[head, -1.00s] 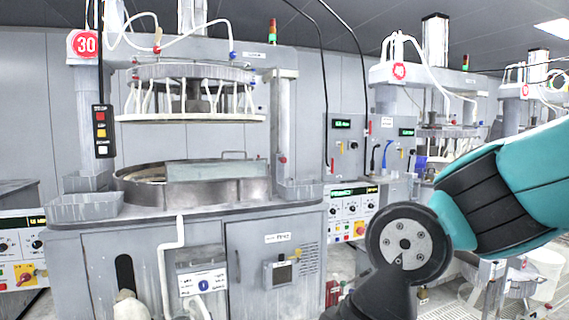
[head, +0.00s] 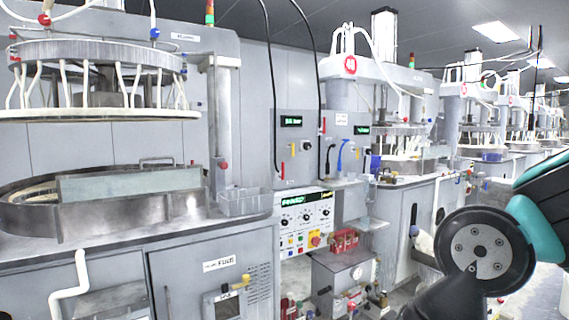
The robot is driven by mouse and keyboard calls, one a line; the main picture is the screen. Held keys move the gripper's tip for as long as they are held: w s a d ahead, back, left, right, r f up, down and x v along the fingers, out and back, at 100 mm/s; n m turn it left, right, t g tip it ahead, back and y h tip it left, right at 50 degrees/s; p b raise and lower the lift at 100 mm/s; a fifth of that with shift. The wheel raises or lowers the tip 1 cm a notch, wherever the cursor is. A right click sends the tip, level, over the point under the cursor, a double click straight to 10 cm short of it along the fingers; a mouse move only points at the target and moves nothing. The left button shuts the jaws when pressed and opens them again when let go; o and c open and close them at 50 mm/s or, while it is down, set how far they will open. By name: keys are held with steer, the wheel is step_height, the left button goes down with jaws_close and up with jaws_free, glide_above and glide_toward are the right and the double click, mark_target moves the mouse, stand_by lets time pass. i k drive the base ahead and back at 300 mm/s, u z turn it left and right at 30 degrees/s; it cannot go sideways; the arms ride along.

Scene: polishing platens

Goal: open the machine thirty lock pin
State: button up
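The grey polishing machine (head: 110,262) that bore the red 30 sign fills the left side of the head view. Its round metal basin (head: 100,215) sits below a raised upper platen (head: 100,114) with white hoses. A small red knob (head: 223,165) shows on the machine's right column (head: 219,120). I cannot tell whether this is the lock pin, and no other part is clearly one. The 30 sign is outside the view. Teal and black links of my arm are at the lower right, apart from the machine. My gripper is not in view.
A control panel (head: 304,217) with knobs and buttons stands right of the machine. A grey cabinet (head: 345,280) with red items on top and valves stands in the gap. More machines (head: 405,170) line up to the right. Pale floor (head: 540,290) shows at lower right.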

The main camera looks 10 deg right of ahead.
mark_target(223, 165)
steer(key=z, duration=0.4)
steer(key=i, duration=1.2)
steer(key=u, duration=0.2)
steer(key=i, duration=1.2)
steer(key=u, duration=0.8)
steer(key=i, duration=0.3)
steer(key=u, duration=0.15)
